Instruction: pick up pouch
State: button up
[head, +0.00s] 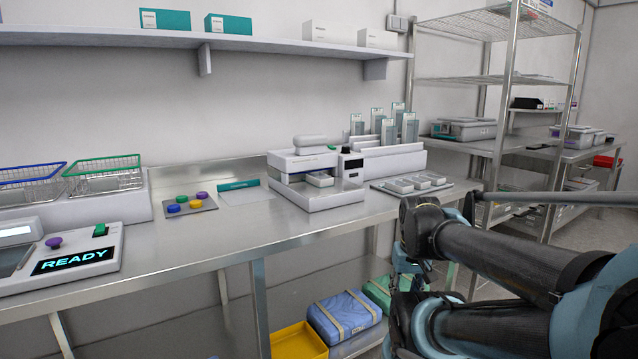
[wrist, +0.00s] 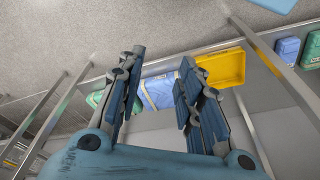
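Several upright clear packets with teal tops, which look like pouches (head: 389,132), stand in a pale rack at the back of the steel bench, right of the white machine (head: 316,178). I cannot tell which one is meant. In the wrist view my gripper (wrist: 160,75) is open, with its two fingers apart and nothing between them. A blue wrapped pack (wrist: 158,92) shows beyond the fingers, well away from them. In the head view my dark arm fills the lower right, and the gripper's fingers cannot be made out. No pouch shows in the wrist view.
The bench (head: 240,233) also holds wire baskets (head: 104,178), a READY panel (head: 72,261), coloured buttons (head: 188,205) and small grey trays (head: 411,184). Below are a yellow bin (head: 298,342) and the blue pack (head: 344,315). A wire rack (head: 510,75) stands at right.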

jog(key=shift+o, duration=0.6)
jog(key=o, duration=0.4)
jog(key=shift+s+r, duration=0.2)
jog(key=shift+r, duration=0.05)
jog(key=o, duration=0.5)
jog(key=r, duration=0.1)
jog(key=w+r, duration=0.1)
jog(key=r, duration=0.1)
jog(key=shift+w+a+r, duration=0.1)
jog(key=shift+w+a, duration=0.2)
jog(key=shift+w, duration=0.05)
jog(key=w+a+r+n+y, duration=0.1)
jog(key=w+a+r+n, duration=0.1)
jog(key=w+a+r, duration=0.7)
jog(key=w+a+r+n+t+y, duration=0.15)
jog(key=w+a+r, duration=0.35)
jog(key=w+r, duration=0.8)
jog(key=w+a+r+n, duration=0.3)
jog(key=w+a+r, duration=0.4)
jog(key=w+r, duration=0.4)
send_over(318, 175)
jog(key=s, duration=0.2)
jog(key=f, duration=1.1)
jog(key=shift+s+d, duration=0.15)
jog(key=shift+d, duration=0.25)
jog(key=shift+d+x, duration=0.15)
jog(key=shift+x, duration=1.2)
jog(key=shift+d+x, duration=0.15)
jog(key=shift+x, duration=1.2)
